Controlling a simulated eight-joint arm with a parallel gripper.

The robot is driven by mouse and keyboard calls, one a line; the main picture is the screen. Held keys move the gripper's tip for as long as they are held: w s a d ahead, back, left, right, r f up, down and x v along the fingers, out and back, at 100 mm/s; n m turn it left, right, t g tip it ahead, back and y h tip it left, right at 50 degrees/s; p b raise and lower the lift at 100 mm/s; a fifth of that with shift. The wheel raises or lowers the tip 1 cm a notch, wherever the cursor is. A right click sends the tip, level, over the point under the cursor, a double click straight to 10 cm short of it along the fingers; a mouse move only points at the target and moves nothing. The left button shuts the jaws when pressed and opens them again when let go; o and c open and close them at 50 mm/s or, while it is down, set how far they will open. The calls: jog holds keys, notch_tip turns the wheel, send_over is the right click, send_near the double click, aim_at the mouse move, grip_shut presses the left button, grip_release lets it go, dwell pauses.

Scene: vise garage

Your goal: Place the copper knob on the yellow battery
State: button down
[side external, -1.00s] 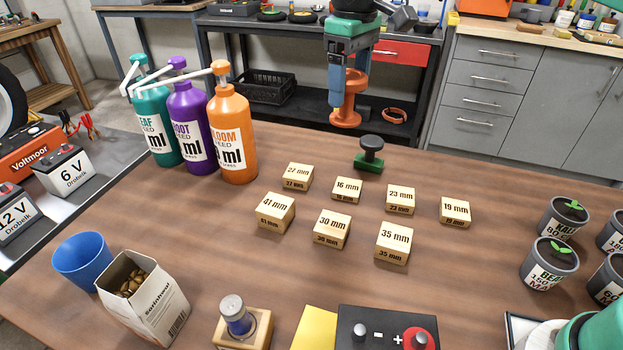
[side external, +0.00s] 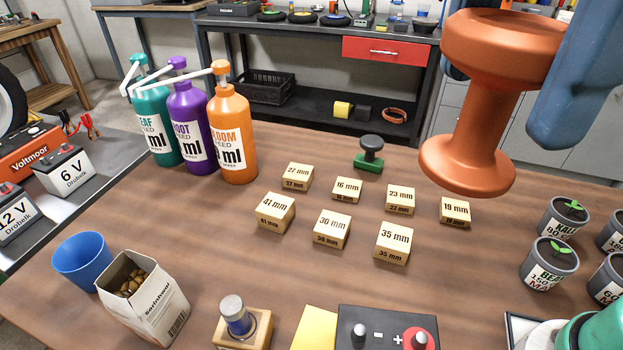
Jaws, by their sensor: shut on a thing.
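My gripper (side external: 505,85) is shut on the copper knob (side external: 485,100), a wide-flanged spool shape held upright close to the camera, above the right part of the table. One blue finger is to its right, and part of another shows behind its left side. The knob hides the table behind it. At the bottom edge is what looks like the yellow battery (side external: 316,328), with a yellow part and a black top marked minus and plus. It has two grey posts, one on a red disc. Its lower part is cut off. The knob is apart from it.
Several wooden size blocks (side external: 332,229) stand mid-table, with a black knob on a green base (side external: 370,152) behind them. Pump bottles (side external: 232,130) stand at the left. Plant pots (side external: 550,262) stand at the right. A wooden block with a grey-topped cylinder (side external: 240,318) is left of the battery.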

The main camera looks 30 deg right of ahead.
notch_tip(320, 180, down, 20)
jog(key=shift+r, duration=0.25)
dwell(0.3)
jog(key=shift+f, duration=0.3)
jog(key=shift+f, duration=0.35)
jog(key=shift+c, duration=0.2)
grip_release()
